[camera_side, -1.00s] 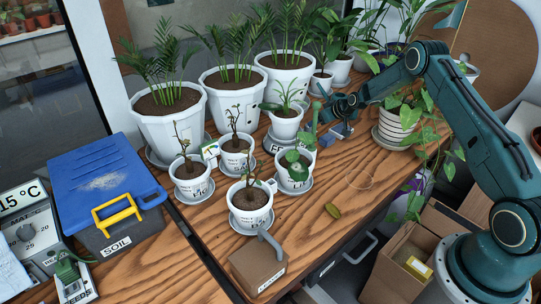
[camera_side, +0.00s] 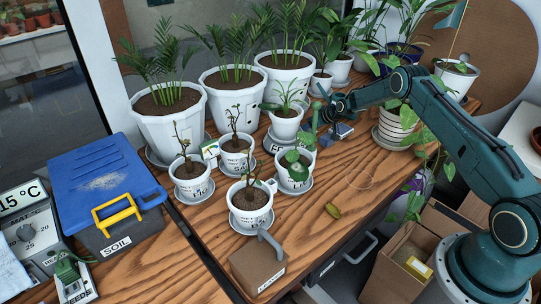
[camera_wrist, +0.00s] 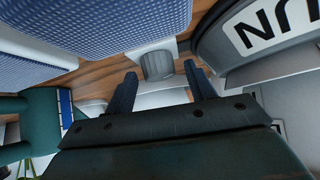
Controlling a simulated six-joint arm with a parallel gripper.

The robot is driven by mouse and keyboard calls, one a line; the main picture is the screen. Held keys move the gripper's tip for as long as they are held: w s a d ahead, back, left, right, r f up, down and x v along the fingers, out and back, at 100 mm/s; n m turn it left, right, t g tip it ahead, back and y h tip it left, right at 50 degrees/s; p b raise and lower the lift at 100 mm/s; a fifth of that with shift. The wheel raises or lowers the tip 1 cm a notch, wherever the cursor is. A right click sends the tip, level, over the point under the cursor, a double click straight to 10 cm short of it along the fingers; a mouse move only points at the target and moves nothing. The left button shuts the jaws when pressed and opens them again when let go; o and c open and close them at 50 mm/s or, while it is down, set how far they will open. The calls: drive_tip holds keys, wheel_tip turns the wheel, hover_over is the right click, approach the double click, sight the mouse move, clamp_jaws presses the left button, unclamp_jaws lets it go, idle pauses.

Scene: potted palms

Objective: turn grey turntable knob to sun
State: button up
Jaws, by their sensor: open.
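A grey knob (camera_wrist: 157,65) shows in the wrist view, just beyond and between my fingertips, with space on either side. My gripper (camera_wrist: 160,76) is open, with one dark finger on each side of the knob's line. A curved grey plate (camera_wrist: 215,45) at the upper right carries a white label with upside-down letters that read "UN", partly cut off. In the side view my gripper (camera_side: 328,108) is low at the back of the bench, beside small potted plants. The knob and the turntable cannot be made out clearly there.
Blue dotted surfaces (camera_wrist: 90,35) lie close to my fingers in the wrist view. Potted palms (camera_side: 235,85) stand behind at the left, and small pots (camera_side: 294,170) stand in front. A striped pot (camera_side: 392,122) is close at the right. The bench front (camera_side: 350,190) is mostly clear.

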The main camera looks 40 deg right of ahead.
drive_tip(key=c, duration=1)
drive_tip(key=shift+a, duration=0.1)
drive_tip(key=shift+o, duration=0.2)
drive_tip(key=shift+m+h, duration=1.2)
drive_tip(key=shift+m, duration=0.4)
drive_tip(key=o, duration=1)
drive_tip(key=shift+c, duration=0.2)
